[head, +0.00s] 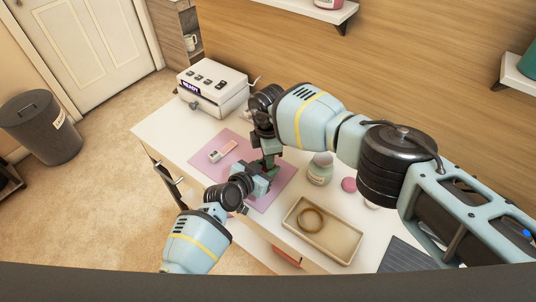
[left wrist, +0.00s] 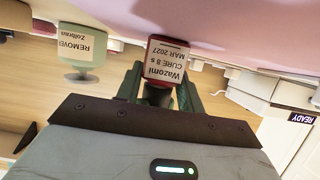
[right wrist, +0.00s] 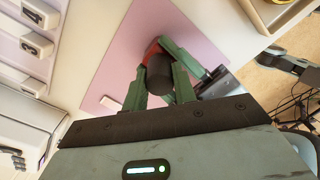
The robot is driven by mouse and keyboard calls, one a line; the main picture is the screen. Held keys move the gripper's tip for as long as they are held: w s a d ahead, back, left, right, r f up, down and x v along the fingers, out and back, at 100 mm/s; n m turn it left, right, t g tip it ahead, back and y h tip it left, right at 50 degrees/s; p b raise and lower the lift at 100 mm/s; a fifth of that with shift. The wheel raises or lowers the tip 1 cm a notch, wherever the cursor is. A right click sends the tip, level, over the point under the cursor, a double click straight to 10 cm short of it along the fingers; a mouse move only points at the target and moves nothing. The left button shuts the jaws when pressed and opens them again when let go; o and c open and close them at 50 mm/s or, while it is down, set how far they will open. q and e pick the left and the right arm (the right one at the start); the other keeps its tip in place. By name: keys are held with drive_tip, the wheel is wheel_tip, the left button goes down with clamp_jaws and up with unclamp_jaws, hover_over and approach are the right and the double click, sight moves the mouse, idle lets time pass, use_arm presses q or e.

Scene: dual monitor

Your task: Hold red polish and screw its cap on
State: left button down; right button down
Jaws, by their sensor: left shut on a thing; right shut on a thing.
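The red polish bottle (left wrist: 166,60), with a white label, shows upside down in the left wrist view between the fingers of my left gripper (left wrist: 160,88), which is shut on it. In the right wrist view my right gripper (right wrist: 158,68) is shut on the dark cap (right wrist: 159,76). The red of the bottle (right wrist: 152,49) shows just beyond the cap, in line with it. I cannot tell whether the cap is seated on the neck. In the head view my right gripper (head: 268,160) is above my left gripper (head: 258,184), and they hide the bottle.
Both grippers are over the pink mat (head: 270,203). A small white and red box (head: 222,151) lies on it. The remover bottle (head: 320,172), a pink round thing (head: 349,184) and a tray (head: 331,248) with a ring (head: 311,220) stand right. A READY device (head: 213,87) is at the back left.

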drive_tip(key=m, duration=0.7)
drive_tip(key=shift+m, duration=0.3)
drive_tip(key=c, duration=1.1)
unclamp_jaws()
drive_tip(key=shift+o, duration=0.2)
wheel_tip(320, 180, up, 12)
use_arm(q)
drive_tip(key=c, duration=0.8)
unclamp_jaws()
